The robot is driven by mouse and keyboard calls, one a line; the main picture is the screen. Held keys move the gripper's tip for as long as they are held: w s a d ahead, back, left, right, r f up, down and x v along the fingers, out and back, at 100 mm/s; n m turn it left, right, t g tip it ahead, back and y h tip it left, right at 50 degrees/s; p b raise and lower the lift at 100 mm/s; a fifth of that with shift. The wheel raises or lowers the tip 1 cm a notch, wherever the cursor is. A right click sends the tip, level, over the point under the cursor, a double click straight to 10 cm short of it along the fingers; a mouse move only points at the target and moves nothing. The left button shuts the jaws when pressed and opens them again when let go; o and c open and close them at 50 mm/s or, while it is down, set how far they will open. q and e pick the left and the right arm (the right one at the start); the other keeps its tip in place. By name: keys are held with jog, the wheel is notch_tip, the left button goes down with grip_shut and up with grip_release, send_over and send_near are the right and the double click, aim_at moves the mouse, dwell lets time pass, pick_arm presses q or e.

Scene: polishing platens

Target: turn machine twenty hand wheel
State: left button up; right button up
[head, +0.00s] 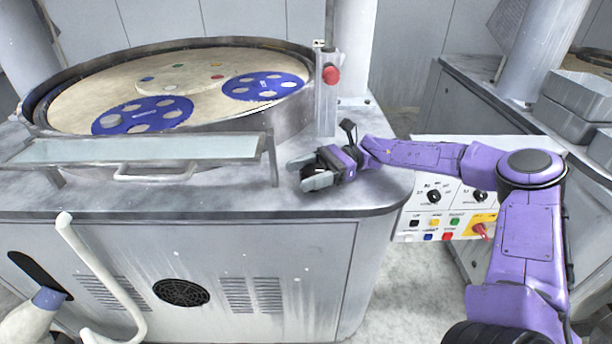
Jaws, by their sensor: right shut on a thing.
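I cannot make out a hand wheel for certain. The polishing machine (300,203) has a large round pan (305,100) with a beige platen (105,105) and blue perforated discs (262,86). My right gripper (309,172) is low over the grey top, just right of the clear guard's end and below the post with the red button. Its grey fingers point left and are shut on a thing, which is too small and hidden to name. My left gripper is not in view.
A clear guard (130,150) with a handle spans the pan's front. A post with a red button (331,75) stands beside the pan. A control panel (408,205) is under my right forearm. Grey bins (580,95) stand right. A white curved tube (95,265) rises front left.

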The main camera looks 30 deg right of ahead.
aim_at(323, 168)
jog(key=shift+s+f+n+g, duration=0.2)
jog(key=shift+n+g, duration=0.4)
jog(key=shift+g, duration=0.7)
jog(key=o, duration=1)
jog(key=shift+a, duration=0.1)
jog(key=shift+c, duration=0.2)
jog(key=d+b, duration=0.1)
jog(key=d, duration=0.2)
jog(key=d+b, duration=0.1)
jog(key=d, duration=0.2)
jog(key=d+b, duration=0.1)
jog(key=d, duration=0.3)
jog(key=shift+w+d, duration=0.1)
jog(key=shift+w, duration=0.2)
jog(key=shift+d, duration=0.15)
